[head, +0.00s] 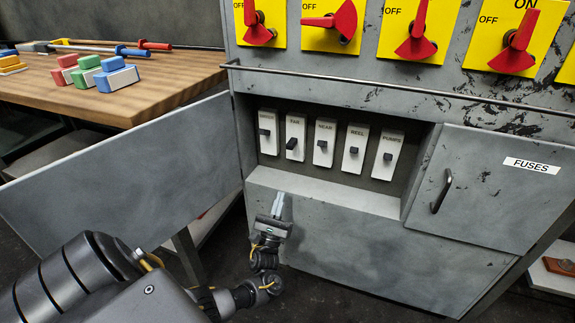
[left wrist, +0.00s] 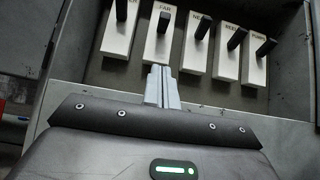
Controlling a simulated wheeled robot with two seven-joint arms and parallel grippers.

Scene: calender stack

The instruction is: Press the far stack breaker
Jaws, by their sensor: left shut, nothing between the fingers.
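The far breaker (head: 296,128), labelled FAR, is a white plate with a dark toggle, second from the left in the recessed panel. Its toggle (head: 291,144) sits at a different angle from its neighbours. It also shows in the left wrist view (left wrist: 154,47), where its toggle looks shorter than the others. My left gripper (head: 279,199) is shut and empty, below and in front of the recess, apart from the breaker. In the left wrist view its fingertips (left wrist: 160,68) point up toward the FAR plate. My right gripper is not in view.
Other breakers flank it: the NEAR breaker (head: 324,130), the REEL breaker (head: 355,137), the PUMPS breaker (head: 387,141) and one at left. A grey door (head: 125,175) stands open at left. A handrail (head: 400,86) crosses above the recess. The FUSES door (head: 490,195) is at right.

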